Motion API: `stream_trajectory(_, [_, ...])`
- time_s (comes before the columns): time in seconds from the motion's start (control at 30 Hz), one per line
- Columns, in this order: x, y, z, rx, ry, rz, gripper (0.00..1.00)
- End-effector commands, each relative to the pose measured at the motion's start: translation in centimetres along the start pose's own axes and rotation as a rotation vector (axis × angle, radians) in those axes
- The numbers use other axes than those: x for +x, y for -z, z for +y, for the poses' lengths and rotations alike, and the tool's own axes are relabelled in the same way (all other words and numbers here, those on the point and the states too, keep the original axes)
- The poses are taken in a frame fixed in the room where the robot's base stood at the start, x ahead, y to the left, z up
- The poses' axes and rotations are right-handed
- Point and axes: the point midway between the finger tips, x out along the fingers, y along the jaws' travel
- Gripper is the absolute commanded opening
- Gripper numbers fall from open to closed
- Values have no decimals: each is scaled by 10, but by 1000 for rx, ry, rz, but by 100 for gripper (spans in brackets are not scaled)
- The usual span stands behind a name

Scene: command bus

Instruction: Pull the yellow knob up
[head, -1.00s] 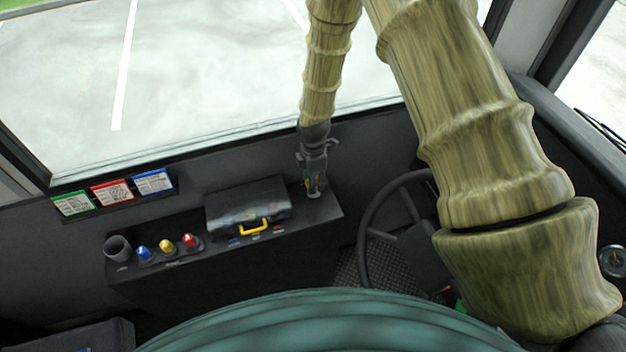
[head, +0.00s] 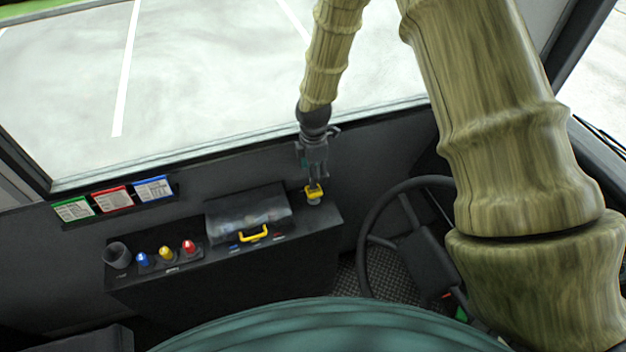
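A yellow knob (head: 315,191) sits on a short grey base at the right end of the dark console. My gripper (head: 314,182) points down right above it, with its fingertips at the knob's top. The fingers look close together, but they are too small to tell whether they grip the knob, touch it or stand just clear of it. A second, smaller yellow knob (head: 166,253) stands between a blue knob (head: 143,259) and a red knob (head: 189,246) at the console's left, well away from my gripper.
A clear-lidded box with a yellow handle (head: 254,234) stands mid-console, left of my gripper. A dark cup (head: 117,254) is at the console's left end. A steering wheel (head: 366,240) is to the right. The windshield and wall rise behind the console.

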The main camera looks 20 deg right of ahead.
Motion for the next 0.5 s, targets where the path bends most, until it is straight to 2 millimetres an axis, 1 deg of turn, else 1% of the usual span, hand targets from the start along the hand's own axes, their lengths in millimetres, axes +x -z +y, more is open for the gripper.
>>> stream_trajectory(0.03, [-9, 0, 0, 1, -2, 1, 64])
stream_trajectory(0.1, [-19, 0, 1, 2, -3, 2, 64])
stream_trajectory(0.23, [-35, 0, 1, 1, -3, 2, 64])
stream_trajectory(0.4, [-47, 0, 0, 1, 0, 1, 64])
stream_trajectory(0.5, [-50, 0, 0, 1, 0, 1, 64])
